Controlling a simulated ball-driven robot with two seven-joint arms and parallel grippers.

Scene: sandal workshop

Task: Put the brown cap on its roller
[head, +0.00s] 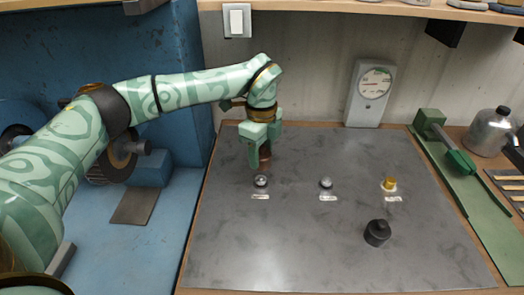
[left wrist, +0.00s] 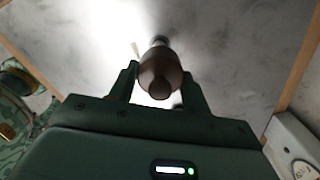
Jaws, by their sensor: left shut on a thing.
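My left gripper (head: 260,158) is shut on the brown cap (head: 265,160), which shows partly behind the fingers in the head view. In the left wrist view the brown cap (left wrist: 160,75) sits between the two fingertips. The cap is just behind and above the left silver roller (head: 261,181) on the grey metal sheet (head: 300,240). Whether cap and roller touch cannot be told. A middle silver roller (head: 326,183) and a brass-coloured roller (head: 389,184) stand to the right, each with a small white label in front. My right gripper is not in view.
A black cap (head: 377,233) stands on the sheet at front right. A white dial gauge (head: 369,94) stands at the back. A green tool (head: 446,145) and a metal bottle (head: 490,131) are at the right. The front left of the sheet is clear.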

